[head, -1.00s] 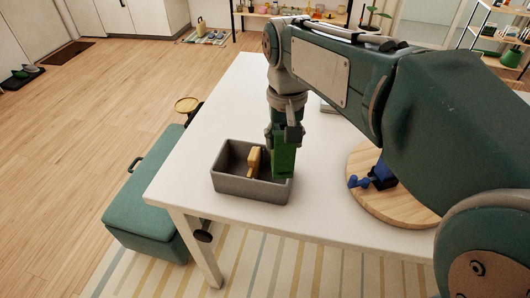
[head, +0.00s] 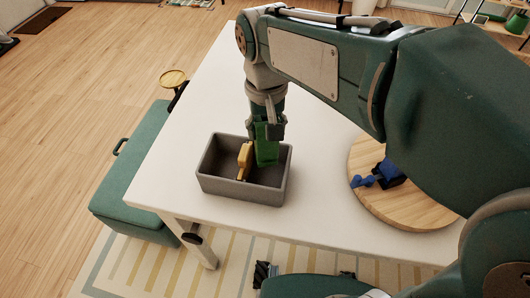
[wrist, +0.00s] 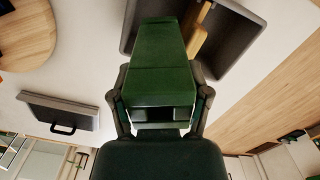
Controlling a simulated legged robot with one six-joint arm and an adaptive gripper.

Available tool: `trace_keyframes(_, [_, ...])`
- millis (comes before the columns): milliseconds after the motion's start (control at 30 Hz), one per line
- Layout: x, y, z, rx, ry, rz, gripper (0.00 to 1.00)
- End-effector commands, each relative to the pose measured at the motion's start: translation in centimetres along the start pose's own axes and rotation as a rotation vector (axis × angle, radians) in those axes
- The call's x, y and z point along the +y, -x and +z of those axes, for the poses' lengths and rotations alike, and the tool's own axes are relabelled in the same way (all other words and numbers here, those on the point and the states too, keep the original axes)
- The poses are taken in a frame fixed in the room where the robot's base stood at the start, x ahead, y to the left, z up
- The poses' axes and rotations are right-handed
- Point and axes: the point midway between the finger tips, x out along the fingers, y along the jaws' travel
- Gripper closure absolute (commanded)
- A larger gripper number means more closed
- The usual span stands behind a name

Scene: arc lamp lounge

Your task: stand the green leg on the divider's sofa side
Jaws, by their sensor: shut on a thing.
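The green leg (head: 266,155) hangs upright in my gripper (head: 267,132), its lower end at the grey bin (head: 240,193), towards the right part. It also shows in the wrist view (wrist: 160,52), with my gripper's fingers (wrist: 160,97) on either side of it. I cannot tell if its lower end touches the bin floor. A yellow piece (head: 244,157) stands in the bin, left of the green leg; it shows in the wrist view too (wrist: 198,38).
The bin sits near the front-left corner of the white table (head: 205,120). A round wooden board (head: 400,210) with a blue piece (head: 385,174) lies to the right. A green bench (head: 140,190) stands left of the table. A grey case (wrist: 60,112) lies on the table.

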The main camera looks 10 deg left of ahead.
Motion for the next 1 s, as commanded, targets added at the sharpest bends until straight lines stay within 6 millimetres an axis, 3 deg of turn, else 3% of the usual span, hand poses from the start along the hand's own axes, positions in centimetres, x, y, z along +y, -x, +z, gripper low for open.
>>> trace_keyframes(133, [0.1,-3.3,-0.1,-0.003,-0.001,0.0,0.99])
trace_keyframes(533, [0.1,-8.3,-0.3,-0.002,-0.001,0.0,0.99])
trace_keyframes(933, [0.1,-9.2,-0.3,0.001,-0.001,-0.001,0.99])
trace_keyframes(967, [0.2,-9.2,-0.3,0.001,-0.001,-0.002,0.33])
trace_keyframes(1000, [0.2,-9.2,-0.3,0.001,-0.001,-0.002,0.23])
